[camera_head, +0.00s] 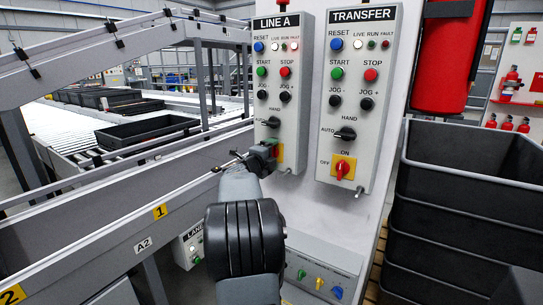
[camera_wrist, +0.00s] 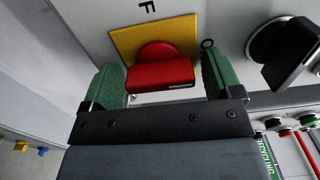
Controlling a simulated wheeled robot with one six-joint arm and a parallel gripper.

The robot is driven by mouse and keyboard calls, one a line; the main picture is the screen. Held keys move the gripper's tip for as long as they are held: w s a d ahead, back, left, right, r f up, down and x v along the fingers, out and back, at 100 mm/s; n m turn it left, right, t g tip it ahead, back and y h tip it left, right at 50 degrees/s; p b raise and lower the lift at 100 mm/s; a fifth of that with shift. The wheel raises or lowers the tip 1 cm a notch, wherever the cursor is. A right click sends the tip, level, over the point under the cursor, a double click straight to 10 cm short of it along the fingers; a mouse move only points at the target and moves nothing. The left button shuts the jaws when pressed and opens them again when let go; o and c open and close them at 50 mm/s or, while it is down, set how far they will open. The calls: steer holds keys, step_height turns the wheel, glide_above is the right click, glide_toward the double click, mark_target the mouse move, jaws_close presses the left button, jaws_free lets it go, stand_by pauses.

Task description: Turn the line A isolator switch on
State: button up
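The LINE A panel (camera_head: 278,112) is left of the TRANSFER panel in the head view. Its isolator is mostly hidden there behind my gripper (camera_head: 266,155), with a bit of yellow plate showing. In the wrist view the red isolator knob (camera_wrist: 160,75) sits on its yellow plate (camera_wrist: 125,45). Its bar lies across the picture, with a small pale mark near the right end. An F shows above the plate and an O at its right corner. My gripper's green fingers (camera_wrist: 160,78) stand apart at either end of the bar; contact is unclear.
The TRANSFER panel (camera_head: 359,100) is close on the right, with its own red isolator (camera_head: 342,168). A black selector (camera_wrist: 283,50) is near the right finger. Stacked black crates (camera_head: 455,190) stand at right; a conveyor (camera_head: 90,125) runs at left.

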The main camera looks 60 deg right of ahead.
steer(key=a+p, duration=0.1)
steer(key=a, duration=1.2)
steer(key=shift+a, duration=0.4)
